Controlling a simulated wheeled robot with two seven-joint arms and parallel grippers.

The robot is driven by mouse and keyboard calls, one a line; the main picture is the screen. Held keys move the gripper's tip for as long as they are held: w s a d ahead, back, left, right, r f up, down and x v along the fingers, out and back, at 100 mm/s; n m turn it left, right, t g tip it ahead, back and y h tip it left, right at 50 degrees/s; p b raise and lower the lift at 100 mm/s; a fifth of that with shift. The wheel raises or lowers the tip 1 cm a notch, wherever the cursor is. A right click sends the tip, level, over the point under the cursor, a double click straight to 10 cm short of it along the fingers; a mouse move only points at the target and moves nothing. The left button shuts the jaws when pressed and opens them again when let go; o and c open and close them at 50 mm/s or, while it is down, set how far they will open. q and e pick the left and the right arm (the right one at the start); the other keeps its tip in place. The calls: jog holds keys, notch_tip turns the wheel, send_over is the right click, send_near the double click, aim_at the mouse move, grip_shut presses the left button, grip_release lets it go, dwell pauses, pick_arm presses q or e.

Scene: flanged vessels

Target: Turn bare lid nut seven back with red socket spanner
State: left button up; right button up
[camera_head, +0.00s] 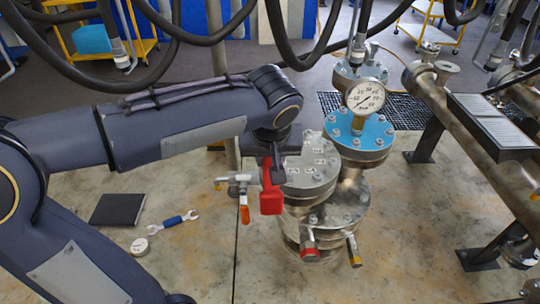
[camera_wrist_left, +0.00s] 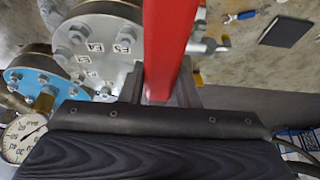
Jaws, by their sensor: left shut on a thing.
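My left gripper (camera_head: 271,160) is shut on the red socket spanner (camera_head: 271,196), which hangs below it at the left edge of the bare grey lid (camera_head: 312,176). In the left wrist view the red spanner (camera_wrist_left: 168,40) runs up between the fingers of my gripper (camera_wrist_left: 160,88). The bare lid (camera_wrist_left: 98,42) lies to its left there, with nuts and small labels around its rim. I cannot tell which nut is number seven, nor whether the spanner's socket is on a nut. My right gripper is not in view.
The blue lid (camera_head: 357,137) with a pressure gauge (camera_head: 365,96) stands close behind the bare lid. A valve with an orange handle (camera_head: 244,209) juts out left. A blue-handled wrench (camera_head: 174,220) and black pad (camera_head: 118,209) lie on the floor. Pipes (camera_head: 445,100) fill the right.

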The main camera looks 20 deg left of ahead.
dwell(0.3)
pick_arm(q)
jog(key=shift+f+b, duration=1.1)
jog(key=shift+f, duration=0.15)
jog(key=shift+d, duration=0.1)
